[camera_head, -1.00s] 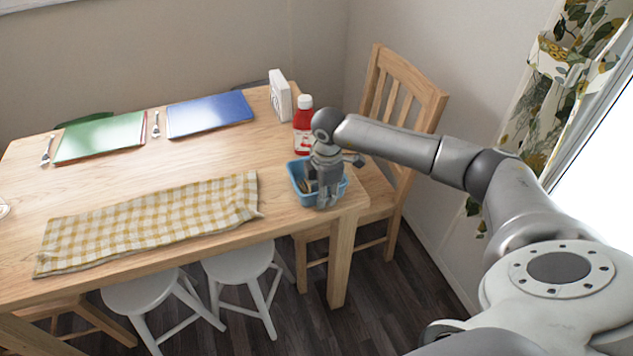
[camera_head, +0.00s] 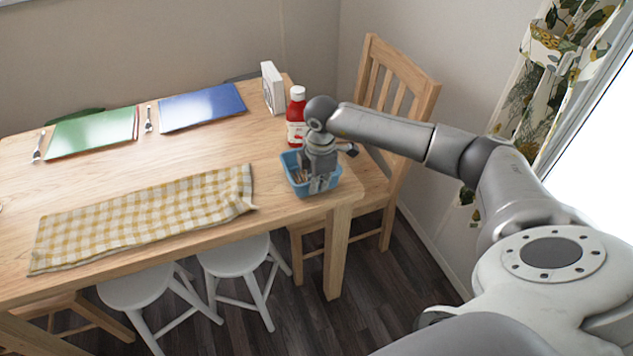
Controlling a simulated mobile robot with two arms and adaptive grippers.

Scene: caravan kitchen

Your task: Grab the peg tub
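The peg tub (camera_head: 291,177) is a small blue open tub near the right end of the wooden table, with pale pegs (camera_head: 299,175) inside. My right gripper (camera_head: 318,184) points down over the tub's right part, and its fingers overlap the near wall. The fingers and the tub's right side are small and partly hidden by the gripper body, so I cannot tell whether they grip the wall. My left gripper is not in view.
A red bottle (camera_head: 296,126) stands just behind the tub, with a white napkin holder (camera_head: 272,88) behind it. A yellow checked cloth (camera_head: 145,215) lies to the left. A wooden chair (camera_head: 398,90) stands right of the table (camera_head: 215,155).

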